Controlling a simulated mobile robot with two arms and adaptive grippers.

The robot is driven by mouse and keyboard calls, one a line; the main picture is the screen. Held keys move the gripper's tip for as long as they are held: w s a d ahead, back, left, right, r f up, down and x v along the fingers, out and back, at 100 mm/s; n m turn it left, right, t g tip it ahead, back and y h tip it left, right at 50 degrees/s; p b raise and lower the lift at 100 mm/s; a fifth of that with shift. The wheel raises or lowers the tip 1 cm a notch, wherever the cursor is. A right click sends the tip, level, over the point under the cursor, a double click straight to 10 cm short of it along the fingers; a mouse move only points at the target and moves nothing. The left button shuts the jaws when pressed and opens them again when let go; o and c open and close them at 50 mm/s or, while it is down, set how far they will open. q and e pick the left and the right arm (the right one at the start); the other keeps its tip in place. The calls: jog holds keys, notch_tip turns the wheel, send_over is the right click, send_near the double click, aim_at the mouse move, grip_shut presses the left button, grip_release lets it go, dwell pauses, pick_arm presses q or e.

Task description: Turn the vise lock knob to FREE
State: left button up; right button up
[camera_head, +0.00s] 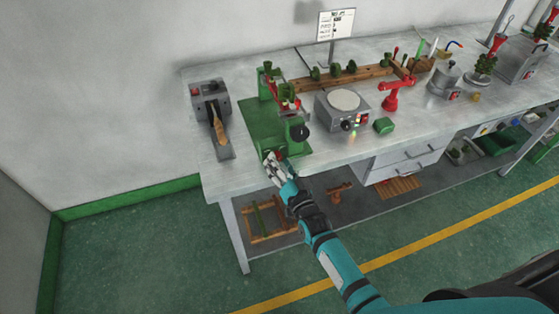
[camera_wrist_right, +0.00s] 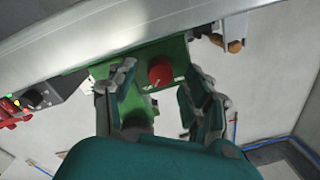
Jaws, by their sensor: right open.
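The green wax injector with its vise base (camera_head: 263,122) stands near the front left of the bench, with a dark round knob (camera_head: 299,132) on its right side. In the right wrist view a red round knob (camera_wrist_right: 160,71) sits on the green block's front face (camera_wrist_right: 140,70). My right gripper (camera_head: 270,157) is at the base's front edge. In the wrist view its fingers (camera_wrist_right: 162,95) are open, one on each side of the knob's line, and I see no clear contact. Any marking by the knob is too small to read. My left gripper is not in view.
A grey hot plate (camera_head: 341,110) and a red stand (camera_head: 396,93) are to the right. The bench's front edge (camera_head: 350,160) runs beside my arm, with a lower shelf below.

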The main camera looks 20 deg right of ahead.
jog(key=shift+w, duration=0.4)
jog(key=shift+c, duration=0.3)
grip_shut()
jog(key=shift+n, duration=0.4)
jog(key=n+p, duration=0.1)
jog(key=n, duration=0.2)
jog(key=shift+r+n, duration=0.1)
jog(key=shift+n, duration=0.2)
jog(key=n, duration=0.4)
jog(key=shift+p, duration=0.35)
jog(key=n, duration=0.4)
jog(key=shift+n+g+h, duration=0.3)
jog(key=shift+a+n+b, duration=0.1)
jog(key=shift+n+b, duration=0.65)
jog(key=shift+n, duration=1.45)
